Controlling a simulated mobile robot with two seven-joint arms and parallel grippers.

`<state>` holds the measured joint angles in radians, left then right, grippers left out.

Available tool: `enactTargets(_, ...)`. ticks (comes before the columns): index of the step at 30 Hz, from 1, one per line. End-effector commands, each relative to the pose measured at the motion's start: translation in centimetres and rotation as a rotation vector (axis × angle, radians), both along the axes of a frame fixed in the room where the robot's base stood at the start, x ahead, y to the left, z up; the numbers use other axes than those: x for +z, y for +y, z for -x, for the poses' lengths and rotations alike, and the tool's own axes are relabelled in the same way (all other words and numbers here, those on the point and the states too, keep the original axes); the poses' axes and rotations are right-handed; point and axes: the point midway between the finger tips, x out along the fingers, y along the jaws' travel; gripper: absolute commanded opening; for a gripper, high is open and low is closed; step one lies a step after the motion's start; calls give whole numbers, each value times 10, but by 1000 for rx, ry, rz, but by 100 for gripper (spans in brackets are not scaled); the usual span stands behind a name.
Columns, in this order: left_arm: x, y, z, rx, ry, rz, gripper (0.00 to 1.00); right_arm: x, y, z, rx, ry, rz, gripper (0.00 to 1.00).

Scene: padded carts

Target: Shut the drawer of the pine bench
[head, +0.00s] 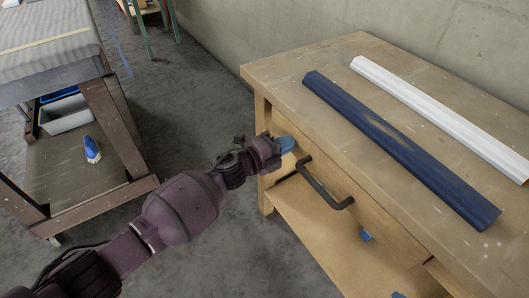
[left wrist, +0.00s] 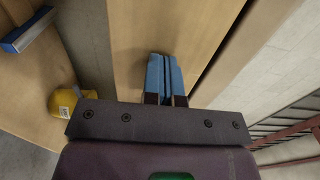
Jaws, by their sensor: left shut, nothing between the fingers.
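The pine bench (head: 300,75) stands at the right in the head view. Its drawer front (head: 375,215) carries a dark bar handle (head: 325,185). I cannot tell clearly how far the drawer stands out. My left gripper (head: 287,144) is at the far left end of the drawer front, beyond the handle, with its blue fingertips close against the wood. In the left wrist view the blue fingers (left wrist: 165,75) are together and empty, in front of a wooden panel (left wrist: 170,25); contact is unclear. My right gripper is not in view.
A blue bar (head: 400,145) and a white bar (head: 440,115) lie on the bench top. A cart (head: 120,120) with a grey padded top stands at the left, a blue-and-white object (head: 92,149) on its shelf. A yellow object (left wrist: 65,103) shows in the left wrist view. Bare floor lies between.

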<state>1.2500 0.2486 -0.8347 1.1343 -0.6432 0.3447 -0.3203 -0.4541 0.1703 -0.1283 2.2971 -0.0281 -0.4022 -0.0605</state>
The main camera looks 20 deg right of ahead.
Motion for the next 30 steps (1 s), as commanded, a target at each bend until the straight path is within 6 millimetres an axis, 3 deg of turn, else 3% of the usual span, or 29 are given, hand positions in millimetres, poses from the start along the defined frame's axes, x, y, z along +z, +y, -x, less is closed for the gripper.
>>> enactTargets(6, -1, -21, -6, -1, 1, 0, 0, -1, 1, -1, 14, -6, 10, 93)
enactTargets(12, 1, -26, -9, 1, -1, 1, 0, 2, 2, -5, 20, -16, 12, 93)
enactTargets(24, 5, -27, -10, 3, -4, 4, 0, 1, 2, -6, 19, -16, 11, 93)
enactTargets(30, 8, -15, -10, 4, -8, 4, 0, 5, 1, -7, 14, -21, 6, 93)
